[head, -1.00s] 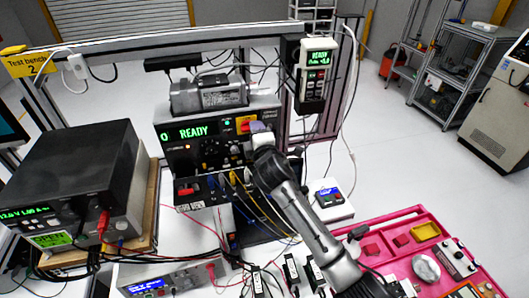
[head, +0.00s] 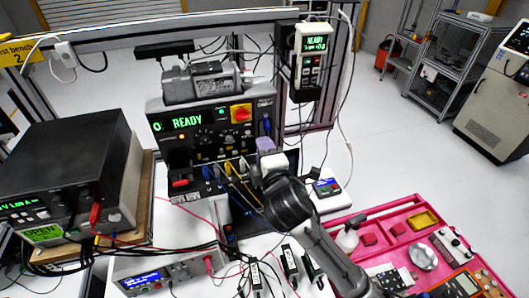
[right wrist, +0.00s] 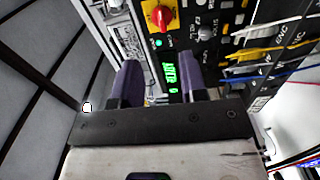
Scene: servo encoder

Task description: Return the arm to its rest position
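My right arm reaches up from the lower right in the head view. Its right gripper (head: 266,147), with purple fingers, is in front of the lower right edge of the black test unit (head: 183,146), whose display reads READY. In the right wrist view the two purple fingers (right wrist: 161,75) stand apart, with the unit's green display visible between them and nothing held. The red-on-yellow rotary switch (head: 241,113) is uncovered; it also shows in the right wrist view (right wrist: 160,15) beyond the fingertips. My left gripper is not in view.
Coloured cables (head: 236,184) plug into the unit's front, near my right arm. A handheld pendant (head: 311,58) hangs on the frame. A black power supply (head: 62,165) stands left. A pink tray (head: 387,222) with parts lies at the right. Open floor lies beyond.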

